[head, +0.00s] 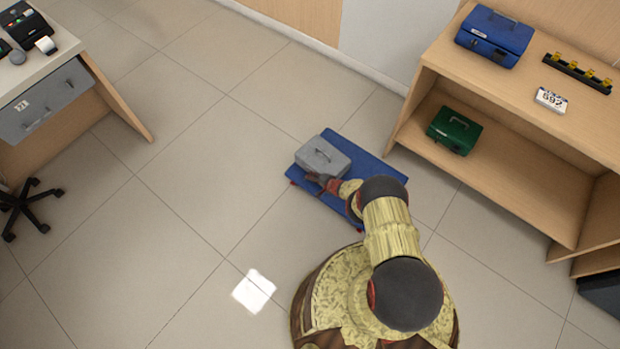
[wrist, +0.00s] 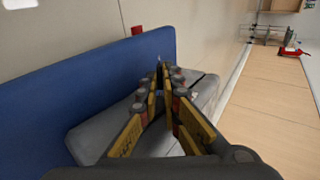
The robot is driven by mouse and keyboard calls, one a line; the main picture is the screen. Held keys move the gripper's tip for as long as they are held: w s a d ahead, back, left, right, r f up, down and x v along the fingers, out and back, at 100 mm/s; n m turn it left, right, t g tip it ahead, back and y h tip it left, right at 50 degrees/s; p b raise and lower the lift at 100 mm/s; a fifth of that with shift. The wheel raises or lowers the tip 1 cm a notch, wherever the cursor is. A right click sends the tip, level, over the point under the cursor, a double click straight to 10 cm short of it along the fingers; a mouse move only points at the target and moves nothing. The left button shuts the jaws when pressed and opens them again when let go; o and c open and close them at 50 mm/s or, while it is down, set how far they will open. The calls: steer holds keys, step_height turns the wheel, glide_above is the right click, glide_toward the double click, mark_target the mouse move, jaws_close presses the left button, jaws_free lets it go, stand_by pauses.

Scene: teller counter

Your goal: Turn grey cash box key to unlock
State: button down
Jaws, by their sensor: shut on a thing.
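The grey cash box (head: 322,155) sits on a blue flat platform (head: 376,168) low over the floor, its lid handle on top. My gripper (head: 318,180) is at the near side of the box. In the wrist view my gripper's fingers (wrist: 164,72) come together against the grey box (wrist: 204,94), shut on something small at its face. The key itself is hidden between the fingertips, so its angle cannot be seen. The lid looks closed.
A wooden shelf unit at right holds a blue cash box (head: 494,38), a green cash box (head: 454,131), a number plate (head: 551,100) and a black rack (head: 577,74). A desk with a grey drawer (head: 45,101) stands at left.

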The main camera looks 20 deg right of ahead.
steer(key=t+b, duration=0.1)
steer(key=b, duration=0.1)
steer(key=f+t+y+b, duration=0.1)
steer(key=shift+s+d+f+t+y+b, duration=0.1)
steer(key=shift+s+f+t+y+b, duration=0.05)
steer(key=shift+s+t+y+b, duration=0.15)
steer(key=shift+t+y+b, duration=0.3)
steer(key=shift+t+b, duration=0.2)
steer(key=shift+b, duration=0.25)
steer(key=shift+w, duration=0.1)
steer(key=c, duration=2)
jaws_free()
steer(key=v, duration=1.2)
steer(key=shift+d+f, duration=0.1)
